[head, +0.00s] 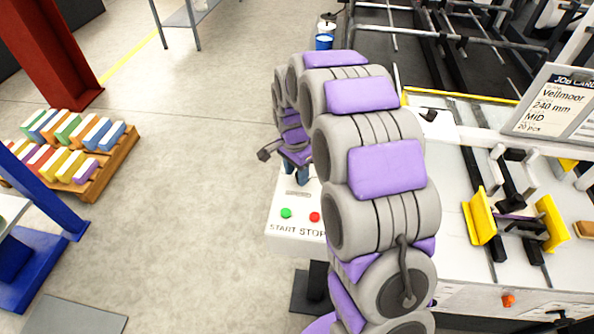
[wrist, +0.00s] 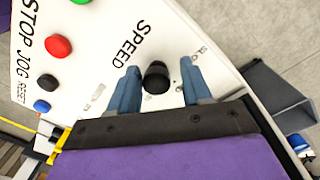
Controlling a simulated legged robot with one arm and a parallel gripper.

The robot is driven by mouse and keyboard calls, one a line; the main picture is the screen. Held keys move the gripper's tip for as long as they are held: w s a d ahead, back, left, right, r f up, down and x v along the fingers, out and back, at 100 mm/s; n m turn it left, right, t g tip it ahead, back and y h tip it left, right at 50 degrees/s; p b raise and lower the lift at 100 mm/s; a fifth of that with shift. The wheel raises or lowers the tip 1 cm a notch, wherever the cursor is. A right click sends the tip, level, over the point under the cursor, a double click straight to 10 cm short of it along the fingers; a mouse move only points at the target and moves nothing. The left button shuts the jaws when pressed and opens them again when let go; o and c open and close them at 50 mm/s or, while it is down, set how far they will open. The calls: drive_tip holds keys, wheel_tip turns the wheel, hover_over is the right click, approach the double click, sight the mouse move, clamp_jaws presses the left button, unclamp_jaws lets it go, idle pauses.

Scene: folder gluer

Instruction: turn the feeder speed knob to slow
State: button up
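The feeder speed knob (wrist: 156,77) is a black knob on the white control panel (wrist: 110,62), near the printed word SPEED in the wrist view. My gripper (wrist: 160,66) is open, with one blue finger on each side of the knob and a visible gap on both sides. A small label that seems to begin SLO is partly visible beside the right finger. The knob's pointer direction cannot be told. In the head view my gripper (head: 297,174) is over the panel (head: 283,212), and my arm hides the knob.
A green START button (head: 286,213) and a red STOP button (head: 315,217) are on the panel; black and blue buttons also show in the wrist view. The job card (head: 555,103) reads Vellmoor, 240 mm, MID. A rack of coloured blocks (head: 90,165) stands left; floor between is clear.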

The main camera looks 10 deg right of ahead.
drive_tip(key=shift+c, duration=0.6)
drive_tip(key=shift+d, duration=0.7)
drive_tip(key=c, duration=0.5)
drive_tip(key=shift+c, duration=0.8)
drive_tip(key=shift+a, duration=0.1)
